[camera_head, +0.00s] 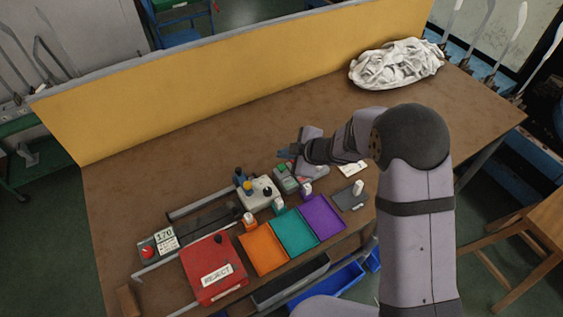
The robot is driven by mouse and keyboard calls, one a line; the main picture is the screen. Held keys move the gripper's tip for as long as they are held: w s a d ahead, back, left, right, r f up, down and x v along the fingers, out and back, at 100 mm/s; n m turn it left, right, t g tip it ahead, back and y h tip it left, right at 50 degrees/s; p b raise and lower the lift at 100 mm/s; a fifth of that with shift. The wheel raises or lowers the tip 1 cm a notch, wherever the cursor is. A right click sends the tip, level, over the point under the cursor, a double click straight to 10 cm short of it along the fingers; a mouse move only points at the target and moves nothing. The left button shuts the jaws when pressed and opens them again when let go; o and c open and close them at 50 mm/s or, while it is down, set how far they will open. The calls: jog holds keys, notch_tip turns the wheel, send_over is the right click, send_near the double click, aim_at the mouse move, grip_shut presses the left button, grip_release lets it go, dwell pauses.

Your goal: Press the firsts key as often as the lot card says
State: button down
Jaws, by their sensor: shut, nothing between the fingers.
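My gripper (284,154) is shut and empty, above the table behind a small grey-and-green device (286,180). A cream box (258,194) with a yellow knob and a dark blue knob stands just left of that device. I cannot tell which part is the firsts key. A small white card (352,169) lies right of the gripper, partly behind my arm. Its writing is too small to read, and I cannot tell whether it is the lot card.
Orange (263,249), teal (294,232) and purple (322,215) trays line the front. A red REJECT box (212,269) and a panel reading 170 (164,235) stand left. A yellow barrier (230,75) runs behind; the table's middle is clear.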

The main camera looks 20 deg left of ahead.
jog(key=shift+r+p, duration=0.7)
jog(key=shift+r, duration=0.3)
dwell(1.8)
notch_tip(320, 180, up, 4)
jog(key=p, duration=0.6)
jog(key=shift+p, duration=0.4)
jog(key=shift+f, duration=0.2)
jog(key=b, duration=0.9)
send_near(281, 167)
jog(key=w+a, duration=0.1)
jog(key=w+a+f, duration=0.1)
jog(key=a, duration=0.1)
jog(key=w+a+f, duration=0.1)
jog(key=shift+w+a+f, duration=0.1)
jog(key=shift+w+a, duration=0.2)
jog(key=shift+a, duration=0.05)
jog(key=shift+f, duration=0.1)
dwell(0.8)
jog(key=shift+f, duration=0.35)
dwell(0.5)
